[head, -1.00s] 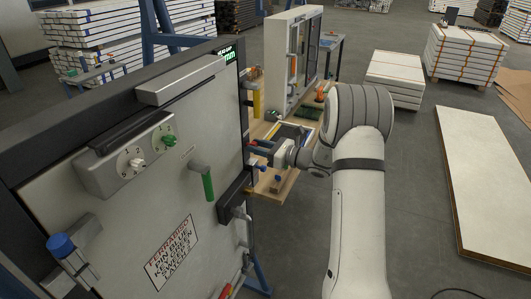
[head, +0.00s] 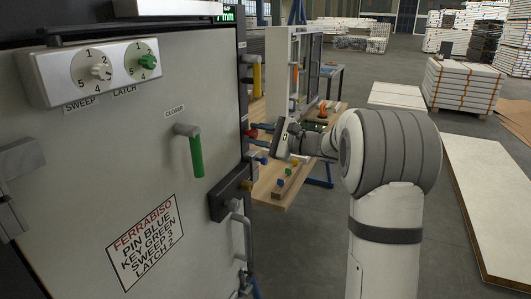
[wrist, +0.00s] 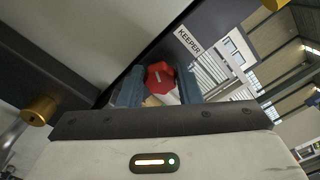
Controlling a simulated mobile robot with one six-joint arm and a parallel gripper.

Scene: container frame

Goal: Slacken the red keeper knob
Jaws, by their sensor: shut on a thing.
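The red keeper knob (wrist: 160,77) is a faceted knob with a pale mark on its face. It sits beside the label KEEPER (wrist: 188,42) on the dark frame edge. In the wrist view my gripper (wrist: 161,84) has one blue-grey finger on each side of the knob, touching it. In the head view the red knob (head: 251,133) shows at the right edge of the cabinet, with my gripper (head: 258,136) reaching it from the right. The parts of the knob behind the fingers are hidden.
A yellow handle (head: 257,75) sits above the knob. A wooden bench (head: 275,192) with small coloured parts stands behind my gripper.

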